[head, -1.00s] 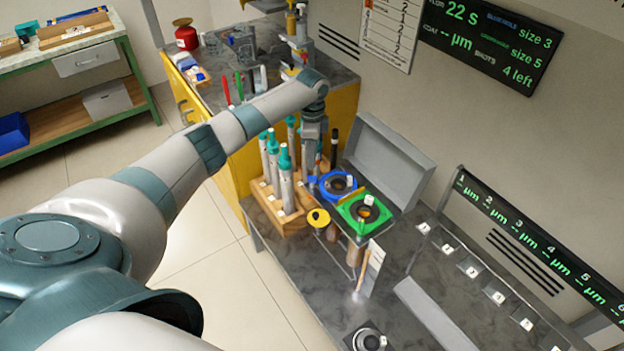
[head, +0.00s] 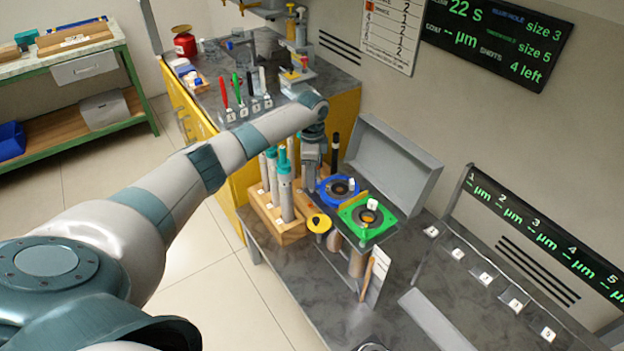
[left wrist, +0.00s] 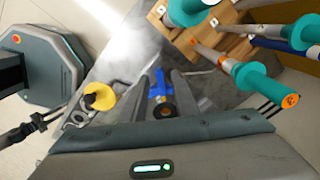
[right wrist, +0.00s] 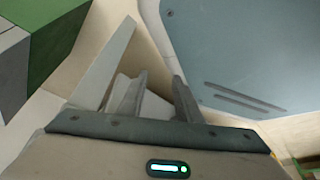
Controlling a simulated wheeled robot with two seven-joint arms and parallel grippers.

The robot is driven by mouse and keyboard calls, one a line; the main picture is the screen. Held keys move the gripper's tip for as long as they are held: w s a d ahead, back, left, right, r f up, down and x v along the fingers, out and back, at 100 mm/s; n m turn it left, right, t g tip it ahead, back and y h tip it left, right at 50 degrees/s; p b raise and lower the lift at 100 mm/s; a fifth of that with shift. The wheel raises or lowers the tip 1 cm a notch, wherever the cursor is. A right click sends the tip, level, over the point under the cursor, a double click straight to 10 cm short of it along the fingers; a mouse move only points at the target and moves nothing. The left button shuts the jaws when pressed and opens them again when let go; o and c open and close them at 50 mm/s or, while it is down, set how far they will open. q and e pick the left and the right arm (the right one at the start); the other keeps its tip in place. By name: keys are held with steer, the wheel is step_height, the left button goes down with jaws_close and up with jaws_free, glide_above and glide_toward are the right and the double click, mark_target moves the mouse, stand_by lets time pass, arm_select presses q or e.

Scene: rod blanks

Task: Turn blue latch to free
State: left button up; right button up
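The blue latch (left wrist: 157,86) shows in the left wrist view between the two fingers of my left gripper (left wrist: 160,84). The fingers stand apart, with a gap visible beside the blue part; I cannot tell whether either touches it. A dark round end (left wrist: 163,110) sits below the blue part. In the head view my left gripper (head: 313,172) points down just left of the blue ring (head: 334,197) around a dark hole, and the arm hides the latch there. My right gripper (right wrist: 158,92) has its fingers apart and nothing clear between them; it is not visible in the head view.
A green square fixture (head: 352,228) stands right beside the blue ring. A yellow round knob (head: 319,223) is in front. A wooden rack (head: 278,226) with teal-topped tools stands close left of the gripper. A grey open box (head: 398,165) is behind.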

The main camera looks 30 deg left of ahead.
arm_select(q)
steer(key=shift+f, duration=0.2)
arm_select(e)
steer(key=shift+w+a+r, duration=0.15)
steer(key=shift+w+a, duration=0.15)
steer(key=shift+w, duration=0.4)
arm_select(q)
jaws_close()
